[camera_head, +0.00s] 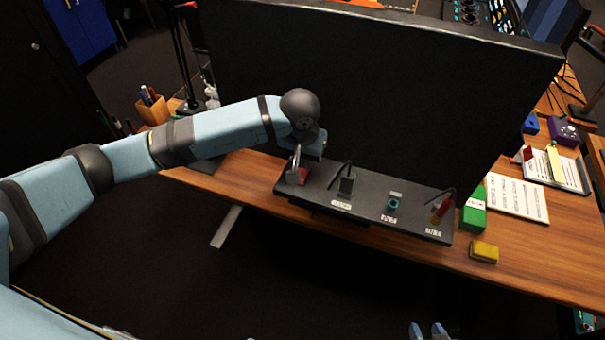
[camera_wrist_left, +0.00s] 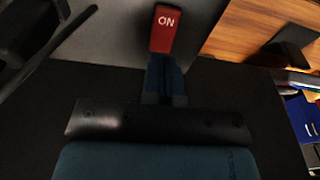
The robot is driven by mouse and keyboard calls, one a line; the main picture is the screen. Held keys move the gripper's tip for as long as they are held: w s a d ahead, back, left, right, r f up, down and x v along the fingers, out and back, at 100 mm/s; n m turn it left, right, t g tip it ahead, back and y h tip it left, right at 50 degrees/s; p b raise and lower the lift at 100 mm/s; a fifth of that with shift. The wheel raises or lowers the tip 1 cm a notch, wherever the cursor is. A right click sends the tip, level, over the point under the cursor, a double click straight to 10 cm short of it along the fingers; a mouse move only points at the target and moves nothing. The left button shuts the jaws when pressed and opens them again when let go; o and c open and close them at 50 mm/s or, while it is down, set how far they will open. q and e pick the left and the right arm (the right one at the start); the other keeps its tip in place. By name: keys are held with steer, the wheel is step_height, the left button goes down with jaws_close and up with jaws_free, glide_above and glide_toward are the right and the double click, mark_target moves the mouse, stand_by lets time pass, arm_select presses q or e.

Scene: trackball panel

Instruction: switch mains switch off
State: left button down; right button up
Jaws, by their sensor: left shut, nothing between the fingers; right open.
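The mains switch is a red rocker marked "ON" (camera_wrist_left: 166,30) in the left wrist view. In the head view its red part (camera_head: 304,176) shows at the left end of the dark panel (camera_head: 368,203), partly hidden by my left gripper. My left gripper (camera_wrist_left: 164,60) is shut and empty. Its fingertips are right at the near edge of the red rocker; I cannot tell whether they touch it. My right gripper (camera_head: 428,330) is open and empty at the bottom edge of the head view, well away from the panel.
A large black monitor (camera_head: 370,90) stands close behind the panel. The panel also carries a teal control (camera_head: 393,203) and a red-and-yellow part (camera_head: 439,210). A green box (camera_head: 473,212) and yellow block (camera_head: 484,251) sit to the right on the wooden desk (camera_head: 540,265). A pen holder (camera_head: 152,108) stands left.

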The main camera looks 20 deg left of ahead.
arm_select(q)
steer(key=shift+s+f+b, duration=0.1)
steer(key=shift+f+b, duration=1.1)
steer(key=shift+f, duration=0.1)
stand_by(0.8)
steer(key=shift+r, duration=0.1)
steer(key=shift+r+p, duration=0.4)
steer(key=shift+r, duration=0.5)
steer(key=shift+r+p, duration=0.7)
steer(key=shift+r, duration=1.85)
